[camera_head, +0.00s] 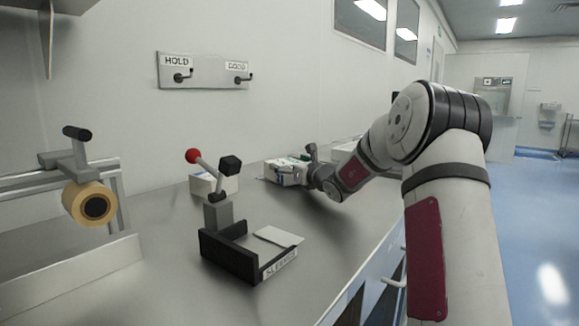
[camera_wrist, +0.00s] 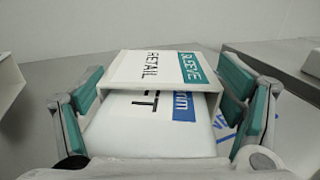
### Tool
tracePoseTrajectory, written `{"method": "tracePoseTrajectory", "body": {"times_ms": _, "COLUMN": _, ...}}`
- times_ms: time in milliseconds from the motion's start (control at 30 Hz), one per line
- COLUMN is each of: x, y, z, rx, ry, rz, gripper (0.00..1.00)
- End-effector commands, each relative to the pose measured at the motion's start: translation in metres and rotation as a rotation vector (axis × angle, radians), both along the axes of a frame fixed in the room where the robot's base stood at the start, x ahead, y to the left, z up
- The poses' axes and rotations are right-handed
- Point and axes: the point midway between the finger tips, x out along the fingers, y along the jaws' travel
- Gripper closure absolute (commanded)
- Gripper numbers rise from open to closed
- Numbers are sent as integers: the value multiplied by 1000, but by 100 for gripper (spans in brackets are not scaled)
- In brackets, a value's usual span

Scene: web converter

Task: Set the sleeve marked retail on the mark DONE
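The sleeve marked RETAIL (camera_wrist: 150,70) is white with a teal band reading SLEEVE. In the head view my gripper (camera_head: 300,163) is low over the white items (camera_head: 282,175) on the far bench. I cannot make out the mark DONE in either view.
A black fixture (camera_head: 235,258) with a lever and red knob stands nearer on the bench. A tape roll (camera_head: 92,202) on a frame is at left. Wall hooks carry HOLD (camera_head: 177,62) and GOOD (camera_head: 237,66) labels. A pale box (camera_head: 210,187) stands left of my gripper.

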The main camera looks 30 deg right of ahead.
Motion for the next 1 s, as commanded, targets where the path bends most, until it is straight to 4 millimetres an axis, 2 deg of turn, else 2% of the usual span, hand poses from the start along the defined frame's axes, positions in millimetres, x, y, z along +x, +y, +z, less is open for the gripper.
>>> {"method": "tracePoseTrajectory", "body": {"times_ms": 67, "x": 0, "y": 0, "z": 0, "rx": 0, "ry": 1, "rz": 0, "gripper": 0}}
{"method": "tracePoseTrajectory", "body": {"times_ms": 533, "x": 0, "y": 0, "z": 5, "rx": 1, "ry": 1, "rz": 0, "gripper": 0}}
{"method": "tracePoseTrajectory", "body": {"times_ms": 667, "x": -21, "y": 0, "z": 4, "rx": -1, "ry": 3, "rz": -1, "gripper": 0}}
{"method": "tracePoseTrajectory", "body": {"times_ms": 1000, "x": -90, "y": 2, "z": 5, "rx": 0, "ry": 3, "rz": -2, "gripper": 0}}
